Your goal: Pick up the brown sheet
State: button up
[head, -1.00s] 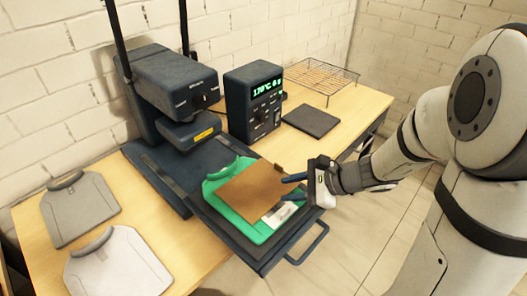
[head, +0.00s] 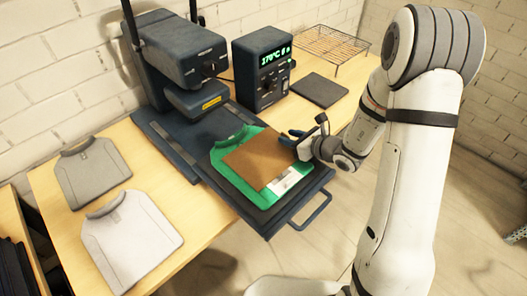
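The brown sheet (head: 258,163) lies flat on a green garment (head: 228,178), which is spread on the dark pull-out plate (head: 267,224) of the heat press. A white patch (head: 288,181) shows beside the sheet's near right edge. My gripper (head: 287,137) is at the sheet's far right corner, with its dark blue fingers apart and pointing left. The fingers and gripper body hide that corner. I cannot tell whether the fingers touch the sheet or straddle its edge.
The heat press (head: 182,58) stands behind the plate, with a control box (head: 262,68) at its right. A dark pad (head: 319,91) and wire rack (head: 331,45) lie further right. Two grey garments (head: 92,172) (head: 132,238) lie at left. The plate's handle (head: 312,211) juts out in front.

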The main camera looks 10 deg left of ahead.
jog(key=shift+w+a+f, duration=0.15)
jog(key=shift+w+a, duration=0.1)
jog(key=shift+a, duration=0.1)
grip_shut()
dwell(0.3)
